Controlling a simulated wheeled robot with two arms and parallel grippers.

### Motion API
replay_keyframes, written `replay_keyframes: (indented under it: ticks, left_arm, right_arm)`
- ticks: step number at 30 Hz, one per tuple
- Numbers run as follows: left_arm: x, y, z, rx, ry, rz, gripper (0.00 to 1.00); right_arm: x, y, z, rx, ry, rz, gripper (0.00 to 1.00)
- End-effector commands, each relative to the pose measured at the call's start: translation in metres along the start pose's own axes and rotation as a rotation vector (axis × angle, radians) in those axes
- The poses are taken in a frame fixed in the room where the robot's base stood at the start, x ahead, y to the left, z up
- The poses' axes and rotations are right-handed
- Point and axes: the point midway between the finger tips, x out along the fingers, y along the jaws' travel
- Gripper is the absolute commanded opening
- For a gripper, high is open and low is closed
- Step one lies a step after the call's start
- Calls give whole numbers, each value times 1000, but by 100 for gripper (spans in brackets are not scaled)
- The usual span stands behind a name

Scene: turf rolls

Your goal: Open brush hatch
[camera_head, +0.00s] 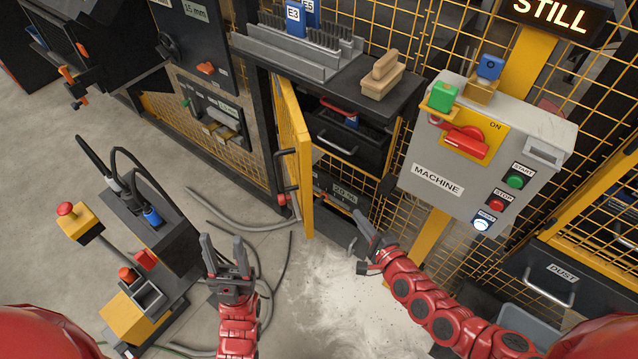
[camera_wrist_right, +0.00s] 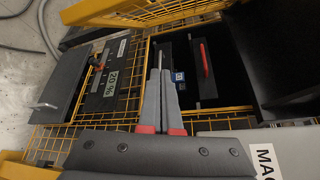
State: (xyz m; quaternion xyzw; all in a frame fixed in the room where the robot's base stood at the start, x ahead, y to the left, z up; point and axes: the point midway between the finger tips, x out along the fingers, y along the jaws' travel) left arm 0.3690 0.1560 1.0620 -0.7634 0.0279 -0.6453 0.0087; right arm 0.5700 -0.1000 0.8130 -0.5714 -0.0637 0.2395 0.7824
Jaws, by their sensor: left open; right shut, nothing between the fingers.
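The yellow-framed mesh hatch (camera_head: 304,165) under the brush shelf stands swung out, with dark drawers visible behind it; its mesh also shows at the top of the right wrist view (camera_wrist_right: 150,12). A dark handle with a red part (camera_head: 284,198) sits on its outer side. My right gripper (camera_head: 361,222) is shut and empty, right of the hatch and in front of the opening; its fingers (camera_wrist_right: 162,78) point toward the interior in the wrist view. My left gripper (camera_head: 226,245) is open and empty, left of the hatch and apart from it.
A shelf (camera_head: 345,75) above holds brushes and a wooden block (camera_head: 383,75). The grey machine box (camera_head: 490,150) hangs right of the opening. Inside is a drawer with a red handle (camera_wrist_right: 204,60). Hoses (camera_head: 235,225) and pale dust (camera_head: 345,290) lie on the floor.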

Motion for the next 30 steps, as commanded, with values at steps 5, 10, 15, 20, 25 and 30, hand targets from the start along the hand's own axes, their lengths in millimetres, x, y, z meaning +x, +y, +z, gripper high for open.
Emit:
replay_keyframes:
  ticks: [5, 10, 15, 20, 25, 30]
  left_arm:
    - [-4, 0, 1, 0, 0, 0, 50]
    - [-4, 0, 1, 0, 0, 0, 50]
    - [-4, 0, 1, 0, 0, 0, 50]
    - [-8, 0, 1, 0, 0, 0, 50]
    - [1, 0, 0, 0, -1, 0, 50]
    - [12, -1, -2, 0, 0, 0, 50]
  right_arm:
    - [6, -41, 35, -328, -78, -148, 0]
    - [19, -50, 41, -364, -85, -171, 0]
    - [50, -55, 44, -358, -82, -173, 0]
    - [85, -58, 48, -356, -81, -169, 0]
    - [106, -64, 60, -351, -81, -166, 0]
    - [110, -55, 79, -351, -82, -166, 0]
